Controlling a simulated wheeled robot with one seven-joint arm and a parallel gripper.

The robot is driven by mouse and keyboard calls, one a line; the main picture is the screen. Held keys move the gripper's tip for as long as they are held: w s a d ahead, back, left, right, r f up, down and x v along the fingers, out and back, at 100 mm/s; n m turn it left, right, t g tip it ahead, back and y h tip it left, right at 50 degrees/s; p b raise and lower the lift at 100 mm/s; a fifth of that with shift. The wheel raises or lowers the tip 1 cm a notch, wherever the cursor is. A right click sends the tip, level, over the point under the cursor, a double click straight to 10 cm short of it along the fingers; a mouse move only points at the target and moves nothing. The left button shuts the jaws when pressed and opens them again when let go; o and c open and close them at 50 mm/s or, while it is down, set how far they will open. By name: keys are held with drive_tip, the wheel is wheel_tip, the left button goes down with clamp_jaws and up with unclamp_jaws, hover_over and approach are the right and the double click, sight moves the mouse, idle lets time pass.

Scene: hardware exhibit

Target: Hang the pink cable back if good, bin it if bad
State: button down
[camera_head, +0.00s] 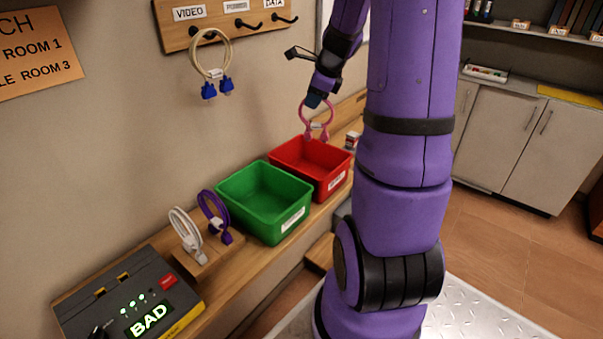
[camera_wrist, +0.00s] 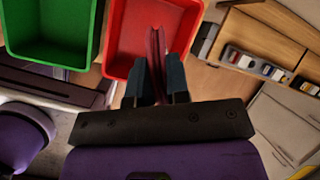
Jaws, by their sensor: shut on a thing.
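The pink cable (camera_head: 318,122) is a coiled loop hanging from my gripper (camera_head: 316,100), just above the red bin (camera_head: 335,184). In the wrist view the pink cable (camera_wrist: 155,52) shows edge-on between the two fingers of my gripper (camera_wrist: 157,80), which are shut on it, with the red bin (camera_wrist: 122,72) beneath. The tester (camera_head: 130,300) at the lower left shows BAD on its lit display. The hook board (camera_head: 225,22) is on the wall, with VIDEO, a middle label I cannot read clearly, and DATA; a cream cable with blue plugs (camera_head: 212,68) hangs under VIDEO.
The green bin (camera_head: 262,200) stands left of the red bin. A white cable (camera_head: 187,235) and a purple cable (camera_head: 215,215) stand on a small wooden block (camera_head: 205,262) between tester and green bin. Cabinets (camera_head: 520,140) are at the right.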

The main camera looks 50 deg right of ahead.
sight(309, 123)
drive_tip(key=shift+f, duration=2.4)
drive_tip(key=c, duration=1)
unclamp_jaws()
drive_tip(key=shift+d, duration=0.1)
drive_tip(key=v, duration=1)
drive_tip(key=shift+s+r, duration=0.15)
drive_tip(key=shift+r, duration=0.25)
